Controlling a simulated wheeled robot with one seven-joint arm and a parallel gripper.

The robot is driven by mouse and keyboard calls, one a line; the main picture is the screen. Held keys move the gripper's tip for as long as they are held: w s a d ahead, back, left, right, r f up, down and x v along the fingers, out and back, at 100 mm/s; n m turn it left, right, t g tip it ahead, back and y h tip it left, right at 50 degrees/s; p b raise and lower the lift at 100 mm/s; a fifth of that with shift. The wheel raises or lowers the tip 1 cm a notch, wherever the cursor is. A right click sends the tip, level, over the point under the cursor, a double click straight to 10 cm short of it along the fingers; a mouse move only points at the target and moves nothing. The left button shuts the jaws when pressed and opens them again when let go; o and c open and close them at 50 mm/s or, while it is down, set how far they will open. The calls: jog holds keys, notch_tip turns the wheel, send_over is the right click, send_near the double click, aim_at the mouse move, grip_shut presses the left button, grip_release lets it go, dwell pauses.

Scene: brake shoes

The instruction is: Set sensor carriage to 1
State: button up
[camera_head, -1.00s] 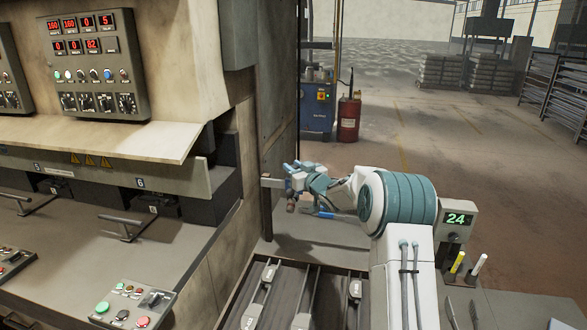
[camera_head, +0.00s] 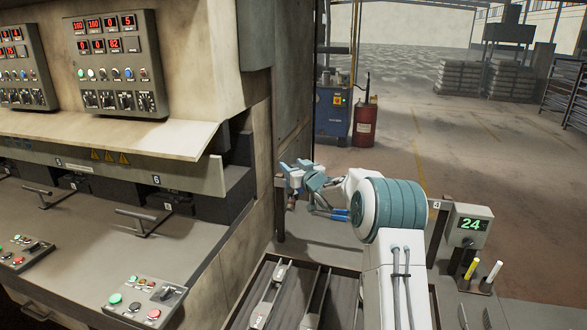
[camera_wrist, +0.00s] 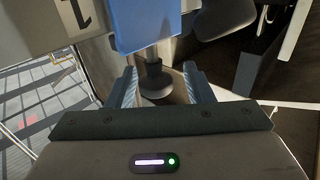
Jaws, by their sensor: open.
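My gripper (camera_head: 296,178) reaches away from me to the left, close to a dark upright post (camera_head: 280,208). In the wrist view its two ribbed fingers (camera_wrist: 161,88) are apart. A dark round knob (camera_wrist: 156,84) on a short stem shows between them, under a blue block (camera_wrist: 146,25) that looks like the sensor carriage. I cannot tell whether a finger touches the knob. A grey plate (camera_wrist: 40,22) with a dark mark, perhaps an inverted 1, lies left of the block. A plate marked 4 (camera_head: 436,204) stands right of my arm. My arm hides most of the span between.
A press with control panels (camera_head: 115,65) fills the left. Dark channels with metal bars (camera_head: 268,295) lie below my arm. A display reading 24 (camera_head: 470,226) stands at the right. A blue cabinet (camera_head: 332,112) and red drum (camera_head: 365,125) stand behind, with open floor to their right.

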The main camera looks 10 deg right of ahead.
jog(key=b+v, duration=0.3)
jog(key=v, duration=1)
jog(key=shift+s+b, duration=0.35)
jog(key=shift+s, duration=0.05)
jog(key=shift+r, duration=0.1)
jog(key=s+a+f+m+g+h, duration=0.1)
jog(key=s+a+f+g+h, duration=0.1)
jog(key=s, duration=1.2)
jog(key=s+a+f+m+g+h, duration=0.1)
jog(key=s+g, duration=0.6)
jog(key=s, duration=0.7)
jog(key=s+a+f+m+g+h, duration=0.1)
jog(key=s+a+f+g, duration=0.3)
jog(key=s, duration=1)
jog(key=shift+s+f+m+g+h, duration=0.35)
jog(key=shift+f+g+h, duration=0.25)
jog(key=shift+f+h, duration=0.25)
jog(key=shift+d, duration=0.1)
